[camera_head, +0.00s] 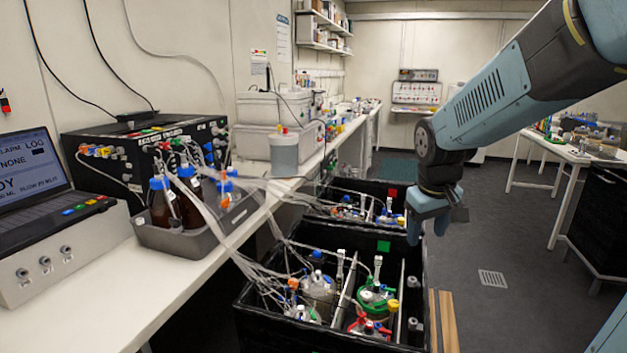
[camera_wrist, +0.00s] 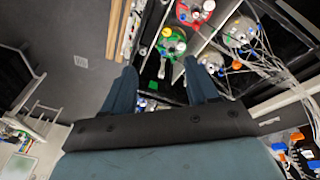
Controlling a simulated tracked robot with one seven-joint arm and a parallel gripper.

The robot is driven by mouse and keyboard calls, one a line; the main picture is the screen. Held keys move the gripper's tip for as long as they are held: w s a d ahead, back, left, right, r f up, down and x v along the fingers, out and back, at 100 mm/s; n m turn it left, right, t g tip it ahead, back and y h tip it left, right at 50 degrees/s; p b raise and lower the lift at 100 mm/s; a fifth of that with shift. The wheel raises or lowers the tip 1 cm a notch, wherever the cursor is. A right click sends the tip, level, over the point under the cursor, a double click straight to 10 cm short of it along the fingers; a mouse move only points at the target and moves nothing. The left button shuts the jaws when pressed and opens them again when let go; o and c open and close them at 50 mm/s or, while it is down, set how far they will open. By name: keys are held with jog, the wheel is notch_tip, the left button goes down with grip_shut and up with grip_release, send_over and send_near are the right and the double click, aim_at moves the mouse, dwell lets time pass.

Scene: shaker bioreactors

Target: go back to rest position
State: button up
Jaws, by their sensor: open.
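My gripper (camera_head: 427,230) hangs from the arm in the right half of the head view, above the far end of the black shaker box. It points down and holds nothing. In the wrist view its two blue fingers (camera_wrist: 158,72) are spread apart, with dark box floor and small fittings visible between them. The near black shaker box (camera_head: 335,240) holds several bioreactor vessels, among them a green-ringed vessel (camera_head: 376,298) and a red-topped vessel (camera_head: 369,327). The green-ringed vessel also shows ahead of the fingers in the wrist view (camera_wrist: 172,41). The gripper appears clear of the vessels.
The white bench (camera_head: 190,258) on the left carries a laptop (camera_head: 35,165), a black control unit (camera_head: 100,160) and a grey tray (camera_head: 165,240) with brown bottles. Tubes run from there into the box. Open floor (camera_head: 490,240) lies to the right, before a side table (camera_head: 570,155).

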jog(key=s+r+m+t, duration=0.1)
jog(key=s+r, duration=0.2)
jog(key=s, duration=0.4)
jog(key=s+r+m+t+y, duration=0.1)
jog(key=s+r+m, duration=0.1)
jog(key=s, duration=0.6)
jog(key=shift+r+t, duration=0.4)
jog(key=shift+r, duration=0.35)
jog(key=shift+s, duration=0.1)
